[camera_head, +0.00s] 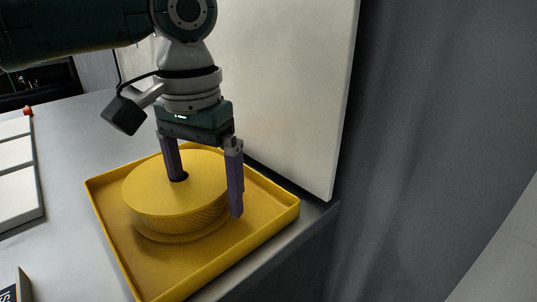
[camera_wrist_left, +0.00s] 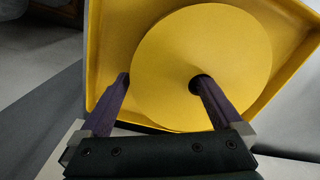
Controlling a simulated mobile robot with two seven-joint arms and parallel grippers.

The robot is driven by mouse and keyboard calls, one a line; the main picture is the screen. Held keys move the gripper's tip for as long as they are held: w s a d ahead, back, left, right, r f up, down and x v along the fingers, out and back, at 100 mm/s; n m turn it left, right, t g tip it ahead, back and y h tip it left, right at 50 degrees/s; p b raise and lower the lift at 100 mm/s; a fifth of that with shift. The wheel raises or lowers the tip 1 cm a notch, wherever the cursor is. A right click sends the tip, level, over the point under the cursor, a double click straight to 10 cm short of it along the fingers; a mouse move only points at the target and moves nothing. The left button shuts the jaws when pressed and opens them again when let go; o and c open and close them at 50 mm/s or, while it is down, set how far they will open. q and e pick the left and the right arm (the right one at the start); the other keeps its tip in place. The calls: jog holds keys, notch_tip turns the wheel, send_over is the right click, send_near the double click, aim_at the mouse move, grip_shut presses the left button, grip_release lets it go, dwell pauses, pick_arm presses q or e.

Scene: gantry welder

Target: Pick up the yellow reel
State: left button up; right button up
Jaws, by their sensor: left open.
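The yellow reel (camera_head: 165,200) lies flat in a yellow tray (camera_head: 272,222) in the head view, with a dark hole near its middle. My left gripper (camera_head: 205,197) is over it, pointing down and open. One finger stands at the reel's centre hole, and the other is outside its rim on the right. In the left wrist view the reel (camera_wrist_left: 185,75) shows from above. There one finger of my left gripper (camera_wrist_left: 162,82) reaches into the hole and the other is beside the rim. I cannot tell whether either finger touches the reel. My right gripper is not in view.
The yellow tray's low walls surround the reel. A pale upright panel (camera_head: 290,90) stands close behind the tray and gripper. White trays or boxes (camera_head: 18,175) and a dark box (camera_head: 15,288) are at the left on the grey table (camera_head: 70,200).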

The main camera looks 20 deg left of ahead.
pick_arm(q)
jog(key=shift+r, duration=0.1)
grip_shut()
dwell(0.7)
